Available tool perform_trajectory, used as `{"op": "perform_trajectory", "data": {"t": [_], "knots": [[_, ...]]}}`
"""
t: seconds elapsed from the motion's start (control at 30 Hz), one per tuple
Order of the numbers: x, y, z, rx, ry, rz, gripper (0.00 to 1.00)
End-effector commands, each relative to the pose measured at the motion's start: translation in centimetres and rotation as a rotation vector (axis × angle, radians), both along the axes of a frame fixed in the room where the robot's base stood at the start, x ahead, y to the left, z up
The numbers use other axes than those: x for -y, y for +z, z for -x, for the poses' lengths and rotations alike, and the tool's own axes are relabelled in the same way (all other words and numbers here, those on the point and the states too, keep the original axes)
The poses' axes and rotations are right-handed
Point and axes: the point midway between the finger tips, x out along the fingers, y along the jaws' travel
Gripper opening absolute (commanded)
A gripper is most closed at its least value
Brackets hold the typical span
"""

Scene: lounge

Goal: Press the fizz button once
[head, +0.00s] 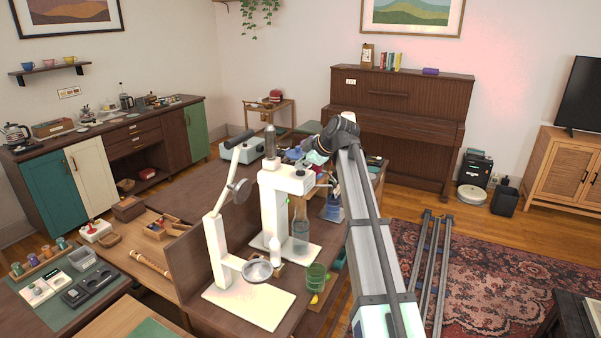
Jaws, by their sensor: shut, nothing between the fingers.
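A white soda maker (274,200) stands on the wooden counter near the picture's middle, with a grey cylinder rising at its back. A clear bottle (300,232) stands upright under its head. A small dark spot shows on the head's upper front; I cannot tell whether it is the fizz button. My gripper (313,147) is small and partly hidden at the end of my arm, above and right of the soda maker's head. It is shut and empty. It looks apart from the soda maker, but the depth between them is hard to tell.
A white lever press (217,243) stands close on the left. A green cup (316,277) stands in front of the bottle. Several small items crowd the counter behind. A dark wooden panel (198,262) rises left of the press. The rug (485,270) at right is mostly clear.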

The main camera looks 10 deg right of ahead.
Motion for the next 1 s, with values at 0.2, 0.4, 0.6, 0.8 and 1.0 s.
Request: {"op": "perform_trajectory", "data": {"t": [0.2,0.4,0.6,0.8,1.0], "knots": [[-0.01,-0.8,0.0,0.0,0.0,0.0,0.0],[0.0,-0.75,0.0,0.0,0.0,0.0,0.0],[0.01,-0.68,-0.02,0.0,0.0,0.0,0.0],[0.02,-0.07,-0.05,0.0,0.0,0.0,0.0],[0.01,0.12,0.0,-0.001,0.001,0.0,0.0]]}}
